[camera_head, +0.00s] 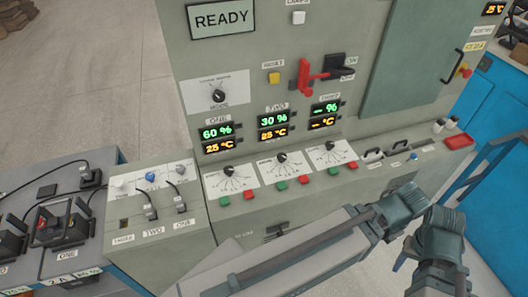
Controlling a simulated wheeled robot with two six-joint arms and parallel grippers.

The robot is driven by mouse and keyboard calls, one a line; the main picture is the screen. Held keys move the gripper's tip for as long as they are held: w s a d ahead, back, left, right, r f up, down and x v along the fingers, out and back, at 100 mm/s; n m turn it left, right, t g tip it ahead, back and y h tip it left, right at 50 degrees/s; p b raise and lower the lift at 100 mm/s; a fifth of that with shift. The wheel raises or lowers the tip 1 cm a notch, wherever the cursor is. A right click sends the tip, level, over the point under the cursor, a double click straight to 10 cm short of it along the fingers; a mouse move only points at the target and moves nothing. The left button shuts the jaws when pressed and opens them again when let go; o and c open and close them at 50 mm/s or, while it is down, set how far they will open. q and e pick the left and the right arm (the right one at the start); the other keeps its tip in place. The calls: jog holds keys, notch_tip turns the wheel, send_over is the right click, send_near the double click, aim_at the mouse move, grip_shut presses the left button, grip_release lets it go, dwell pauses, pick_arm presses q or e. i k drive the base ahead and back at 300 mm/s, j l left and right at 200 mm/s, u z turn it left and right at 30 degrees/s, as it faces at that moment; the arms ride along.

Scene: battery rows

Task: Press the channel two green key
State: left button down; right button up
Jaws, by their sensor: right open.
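The channel two green key (282,186) is a small button on the sloped desk, below the middle dial under the TWO display (273,127). A red key (304,180) sits just right of it. My right gripper (280,231) shows only as a small dark part, low in front of the cabinet and below the green key in the picture. It is open, apart from the key in the picture, and mostly hidden behind my arm. My left gripper is not in view.
Similar green and red keys flank it: channel one's green key (224,201) and channel three's green key (333,171). A red lever (306,77) sticks out above.

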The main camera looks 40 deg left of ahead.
aim_at(282, 185)
jog(key=u, duration=1.5)
jog(key=z, duration=0.1)
